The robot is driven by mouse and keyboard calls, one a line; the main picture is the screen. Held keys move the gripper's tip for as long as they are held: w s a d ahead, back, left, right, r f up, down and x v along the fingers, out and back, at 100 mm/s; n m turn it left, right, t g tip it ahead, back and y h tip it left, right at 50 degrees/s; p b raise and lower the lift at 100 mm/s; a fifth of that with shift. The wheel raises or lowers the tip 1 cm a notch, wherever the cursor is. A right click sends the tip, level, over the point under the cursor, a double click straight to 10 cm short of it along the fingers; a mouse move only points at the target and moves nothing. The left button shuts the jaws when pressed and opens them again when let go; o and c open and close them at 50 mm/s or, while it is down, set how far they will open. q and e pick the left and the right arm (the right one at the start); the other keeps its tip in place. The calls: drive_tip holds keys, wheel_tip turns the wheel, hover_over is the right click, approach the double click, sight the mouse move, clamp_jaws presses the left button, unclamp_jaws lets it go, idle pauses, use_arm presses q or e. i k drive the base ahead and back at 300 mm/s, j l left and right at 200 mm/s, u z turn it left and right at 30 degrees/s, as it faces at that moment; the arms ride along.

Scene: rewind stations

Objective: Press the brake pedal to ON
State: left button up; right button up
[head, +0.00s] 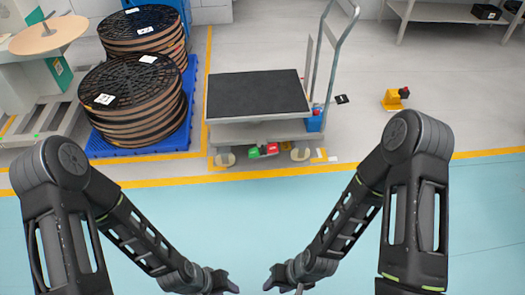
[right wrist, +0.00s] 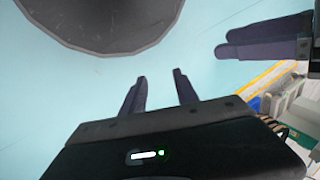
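The cart (head: 228,133) stands across the middle of the head view with a dark mat on its deck. Low at its near side sits a small brake pedal with a green part (head: 254,152) and a red part (head: 272,149). I cannot tell its setting. My right gripper (head: 270,284) is at the bottom of the head view, well short of the pedal. In the right wrist view (right wrist: 161,76) its two fingers are apart and empty. My left gripper (head: 234,286) is just left of it; its opening is unclear. It also shows in the right wrist view (right wrist: 266,36).
Stacks of black-topped reels (head: 133,85) stand on a blue pallet (head: 140,152) left of the cart. A yellow block (head: 392,101) lies on the floor at right. The blue-green floor (head: 250,220) before the cart is clear.

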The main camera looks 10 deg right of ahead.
sight(271, 149)
drive_tip(key=i+j, duration=0.15)
drive_tip(key=i, duration=0.45)
drive_tip(key=i+j, duration=0.1)
drive_tip(key=i, duration=0.5)
drive_tip(key=i+j, duration=0.15)
drive_tip(key=i, duration=0.45)
drive_tip(key=i+j, duration=0.15)
drive_tip(key=i, duration=0.45)
